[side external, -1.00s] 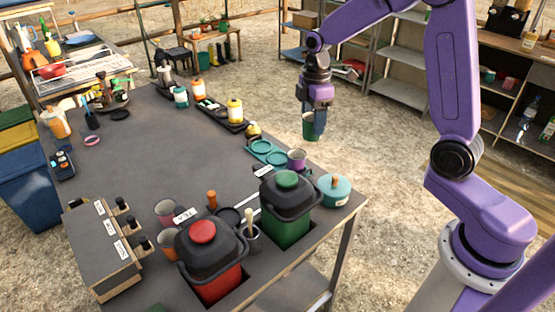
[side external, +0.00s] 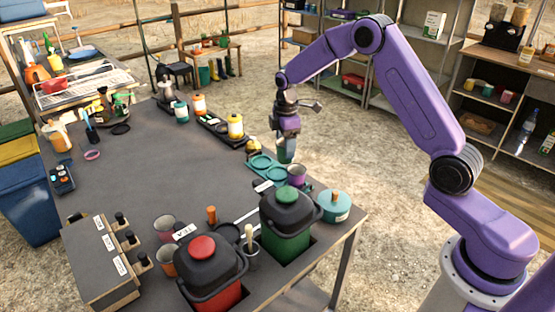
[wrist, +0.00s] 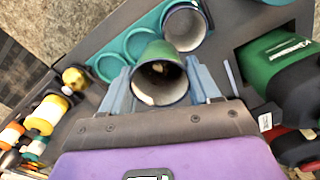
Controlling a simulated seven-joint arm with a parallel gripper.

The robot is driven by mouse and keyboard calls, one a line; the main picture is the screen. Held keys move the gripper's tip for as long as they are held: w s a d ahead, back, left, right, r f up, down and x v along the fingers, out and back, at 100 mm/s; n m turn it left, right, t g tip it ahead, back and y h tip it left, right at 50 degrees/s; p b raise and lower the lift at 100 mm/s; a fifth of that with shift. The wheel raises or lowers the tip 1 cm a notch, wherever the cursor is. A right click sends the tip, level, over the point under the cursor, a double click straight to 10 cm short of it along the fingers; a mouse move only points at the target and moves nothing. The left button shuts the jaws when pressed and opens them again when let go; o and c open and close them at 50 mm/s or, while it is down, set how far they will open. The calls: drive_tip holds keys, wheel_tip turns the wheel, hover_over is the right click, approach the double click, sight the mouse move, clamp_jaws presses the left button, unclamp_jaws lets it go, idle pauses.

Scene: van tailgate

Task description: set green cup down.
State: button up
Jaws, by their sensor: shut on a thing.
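The green cup (side external: 284,157) is held between the fingers of my gripper (side external: 286,149), above the teal tray (side external: 262,173) at the table's right edge. In the wrist view, the cup (wrist: 158,50) sits between both blue-grey fingers (wrist: 162,84), and I look into its pale interior. The teal tray (wrist: 122,50) has round recesses, and two bare ones show beside the cup. A purple cup (side external: 297,173) stands at the tray's near end and also shows in the wrist view (wrist: 184,30). Whether the green cup touches the tray is unclear.
A small yellow-gold jar (side external: 253,146) and a dark tray with a yellow bottle (side external: 235,127) lie beyond the teal tray. The table's middle (side external: 150,170) is clear.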

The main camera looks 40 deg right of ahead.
drive_tip(key=w+f, duration=0.3)
drive_tip(key=f, duration=0.1)
drive_tip(key=shift+w+f, duration=0.3)
drive_tip(key=shift+w, duration=0.05)
drive_tip(key=shift+f, duration=1.45)
drive_tip(key=shift+f, duration=0.1)
drive_tip(key=o, duration=0.9)
drive_tip(key=shift+r, duration=6.15)
